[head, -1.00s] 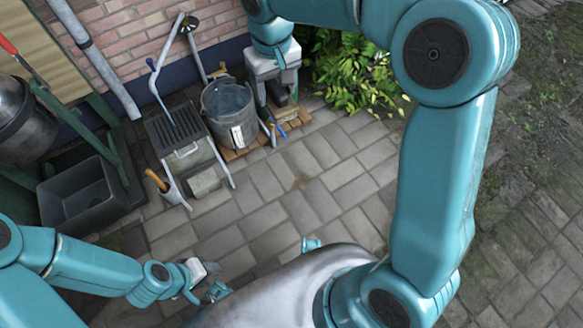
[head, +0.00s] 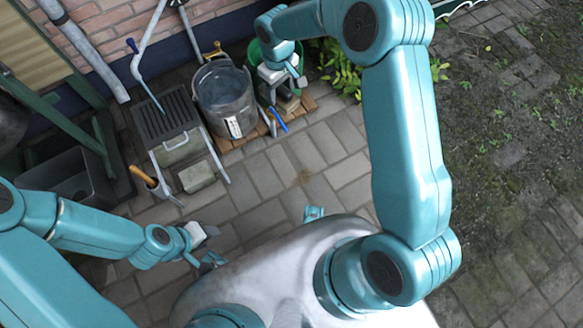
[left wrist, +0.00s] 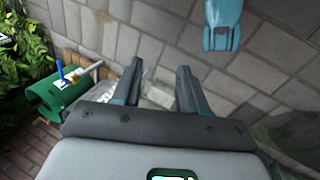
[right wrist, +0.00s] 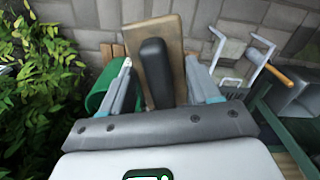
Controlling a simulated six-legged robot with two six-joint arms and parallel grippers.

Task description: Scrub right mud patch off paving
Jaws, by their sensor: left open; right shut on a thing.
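A small brown stain (head: 303,181) marks the paving right of centre in the head view; I cannot tell whether it is the right mud patch. My right gripper (head: 290,84) is above the wooden pallet, beside the grey bucket and in front of the green bucket. In the right wrist view this gripper (right wrist: 160,80) is shut on a brush with a wooden block (right wrist: 174,32) and black handle (right wrist: 155,72). The brush is mostly hidden in the head view. My left gripper (head: 213,246) is open and empty over the paving at lower left.
The grey bucket (head: 226,105) and green bucket (head: 257,60) stand on a wooden pallet (head: 242,140). A drain grate (head: 168,115) and a concrete block (head: 196,177) lie left of them. Leafy plants (head: 345,75) grow behind. Central paving (head: 260,190) is clear.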

